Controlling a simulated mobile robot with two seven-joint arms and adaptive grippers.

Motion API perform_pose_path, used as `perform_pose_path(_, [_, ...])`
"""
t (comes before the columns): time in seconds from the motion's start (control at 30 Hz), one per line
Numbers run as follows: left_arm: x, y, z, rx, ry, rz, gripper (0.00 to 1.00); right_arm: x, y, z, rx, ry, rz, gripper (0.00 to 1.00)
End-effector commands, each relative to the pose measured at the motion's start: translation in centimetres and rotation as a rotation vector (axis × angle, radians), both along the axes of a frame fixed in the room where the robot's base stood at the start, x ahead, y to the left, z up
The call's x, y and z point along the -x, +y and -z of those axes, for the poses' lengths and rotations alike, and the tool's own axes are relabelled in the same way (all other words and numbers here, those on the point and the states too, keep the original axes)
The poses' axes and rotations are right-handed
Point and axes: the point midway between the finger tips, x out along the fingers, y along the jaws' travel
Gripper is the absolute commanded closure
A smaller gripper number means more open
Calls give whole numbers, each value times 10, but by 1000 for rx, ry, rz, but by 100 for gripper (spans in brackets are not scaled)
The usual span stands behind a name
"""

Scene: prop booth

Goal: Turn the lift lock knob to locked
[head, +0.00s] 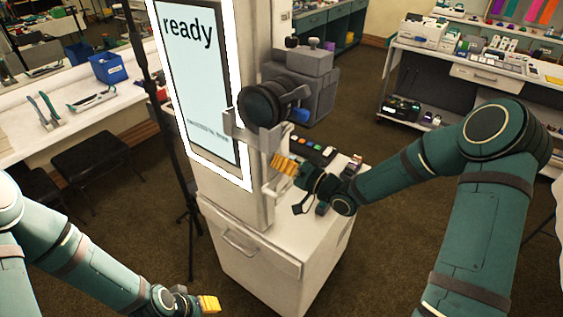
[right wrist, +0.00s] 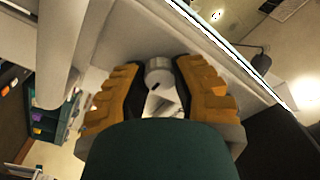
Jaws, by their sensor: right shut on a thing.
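My right gripper (head: 284,165) reaches the side of the white booth column, just below the camera bracket. In the right wrist view, its orange fingers (right wrist: 160,90) stand on both sides of a small grey round knob (right wrist: 158,72) and are shut on it. A small dark mark shows on the knob's face; I cannot tell which setting it points to. In the head view the knob is hidden behind the gripper. My left gripper (head: 208,304) hangs low at the bottom, away from the booth; its finger opening cannot be made out.
A black camera (head: 268,103) sits on the column above my right gripper. The booth screen (head: 200,85) reads "ready". Several coloured buttons (head: 318,152) lie on the white cabinet (head: 255,255) top nearby. A dark stand pole (head: 150,75) rises left of the screen.

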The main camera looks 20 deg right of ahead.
Motion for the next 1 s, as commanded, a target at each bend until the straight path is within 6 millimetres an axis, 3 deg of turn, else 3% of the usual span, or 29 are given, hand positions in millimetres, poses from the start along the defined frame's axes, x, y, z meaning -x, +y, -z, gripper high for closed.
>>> perform_pose_path(0.3, [0, 0, 0, 0, 0, 0, 53, -1, -1, -1, -2, -3, 2, 100])
perform_pose_path(0.33, [0, 0, 0, 0, 0, 0, 53, -1, 0, -1, -2, -3, 2, 65])
perform_pose_path(0.4, [0, 0, 0, 0, 0, 0, 53, -1, 0, -1, -2, -2, 1, 40])
perform_pose_path(0.77, [0, 0, 0, 0, 0, -1, 53, 1, -2, 0, 0, 0, 1, 38])
perform_pose_path(1.0, [0, 0, 0, 0, 0, 0, 53, 26, -22, 2, 1, 2, 5, 38])
